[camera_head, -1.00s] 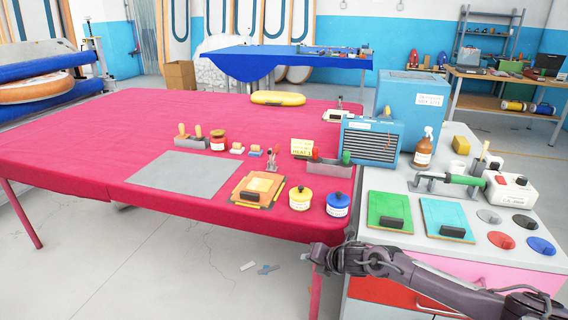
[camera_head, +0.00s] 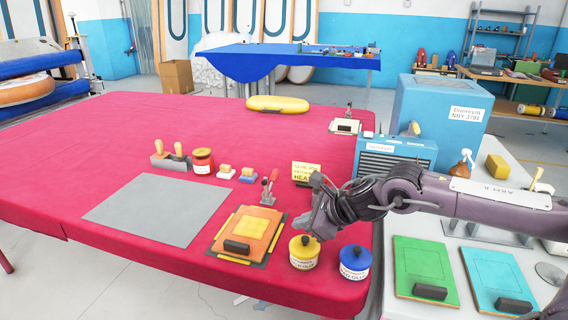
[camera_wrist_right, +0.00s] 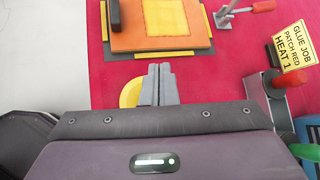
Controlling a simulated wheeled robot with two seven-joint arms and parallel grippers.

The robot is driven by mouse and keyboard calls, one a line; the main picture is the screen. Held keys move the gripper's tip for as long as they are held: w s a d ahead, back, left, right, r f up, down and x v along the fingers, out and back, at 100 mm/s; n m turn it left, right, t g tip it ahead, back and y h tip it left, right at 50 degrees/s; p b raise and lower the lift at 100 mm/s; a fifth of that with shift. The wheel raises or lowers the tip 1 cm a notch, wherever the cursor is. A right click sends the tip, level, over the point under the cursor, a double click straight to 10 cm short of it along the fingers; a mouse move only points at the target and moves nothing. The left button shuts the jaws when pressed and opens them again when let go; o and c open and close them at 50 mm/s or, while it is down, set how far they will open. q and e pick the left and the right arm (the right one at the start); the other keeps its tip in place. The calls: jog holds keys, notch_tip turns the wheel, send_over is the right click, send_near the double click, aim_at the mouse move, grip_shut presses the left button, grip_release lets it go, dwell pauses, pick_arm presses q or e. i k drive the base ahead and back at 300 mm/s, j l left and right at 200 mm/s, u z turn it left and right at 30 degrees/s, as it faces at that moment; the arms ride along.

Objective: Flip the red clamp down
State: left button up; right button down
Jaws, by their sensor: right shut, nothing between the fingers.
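The red clamp (camera_head: 268,190) stands on the red table just behind the orange and yellow patch board (camera_head: 244,235), its red handle pointing up. My left gripper is out of view.
A yellow glue-job sign (camera_head: 306,172) stands behind my right gripper, and a blue-lidded pot (camera_head: 355,262) sits to its front right. A grey mat (camera_head: 158,210) lies left of the board. A blue heater box (camera_head: 395,155) stands at the table's right side.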

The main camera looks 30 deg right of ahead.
aim_at(272, 179)
jog(key=i+l, duration=0.75)
